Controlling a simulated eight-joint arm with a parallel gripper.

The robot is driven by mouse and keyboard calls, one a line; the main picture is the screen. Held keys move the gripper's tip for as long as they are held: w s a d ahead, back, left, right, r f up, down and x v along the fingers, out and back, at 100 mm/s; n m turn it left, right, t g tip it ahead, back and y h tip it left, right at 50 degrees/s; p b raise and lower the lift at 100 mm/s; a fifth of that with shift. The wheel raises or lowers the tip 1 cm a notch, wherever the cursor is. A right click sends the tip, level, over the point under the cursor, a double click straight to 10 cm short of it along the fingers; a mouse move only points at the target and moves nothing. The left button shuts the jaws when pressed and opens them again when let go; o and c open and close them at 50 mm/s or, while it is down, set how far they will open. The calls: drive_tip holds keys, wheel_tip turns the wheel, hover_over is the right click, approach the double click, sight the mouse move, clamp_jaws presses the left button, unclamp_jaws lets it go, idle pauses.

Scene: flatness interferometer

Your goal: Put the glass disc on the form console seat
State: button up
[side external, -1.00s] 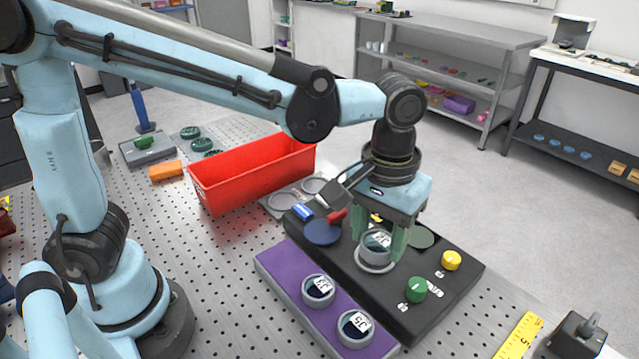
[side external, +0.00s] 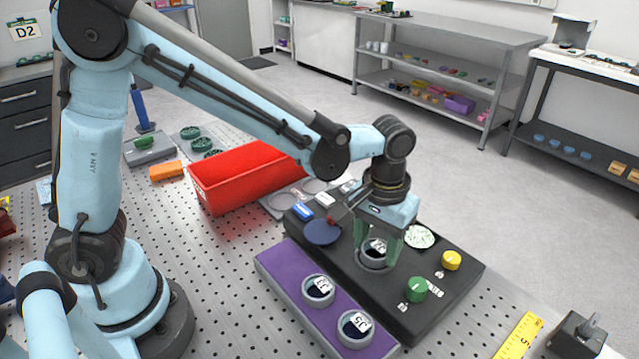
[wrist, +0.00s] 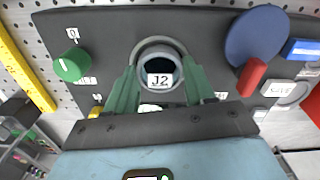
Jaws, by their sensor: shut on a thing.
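The glass disc (side external: 375,247) is a dark round glass in a grey rim with a white label, which reads J2 in the wrist view (wrist: 159,64). My gripper (side external: 378,246) is shut on it, with one green finger on each side. The disc is at the round grey seat (side external: 374,266) of the black form console (side external: 440,283), upright and within the ring's outline. I cannot tell whether it bears fully on the seat. In the wrist view the seat's pale ring (wrist: 150,43) shows around the far side of the disc.
The console carries a green knob (side external: 415,289), a yellow knob (side external: 451,260), a dark blue round pad (side external: 322,233) and a speckled round display (side external: 420,237). A purple block (side external: 283,269) holds two similar discs (side external: 318,289) in front. A red bin (side external: 240,185) stands behind.

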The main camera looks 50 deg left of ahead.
sight(376, 249)
drive_tip(key=shift+f, duration=0.1)
drive_tip(key=o, duration=1.1)
drive_tip(key=shift+c, duration=0.2)
wheel_tip(376, 249, up, 12)
drive_tip(key=s+a+f+m+t, duration=0.1)
drive_tip(key=s+a+t, duration=0.2)
drive_tip(key=a, duration=0.4)
drive_tip(key=s+a+f+m+t, duration=0.1)
drive_tip(key=s+a+f+t, duration=0.1)
drive_tip(key=s+a+t, duration=0.2)
drive_tip(key=a, duration=0.3)
drive_tip(key=shift+s+f, duration=0.2)
drive_tip(key=shift+s, duration=0.1)
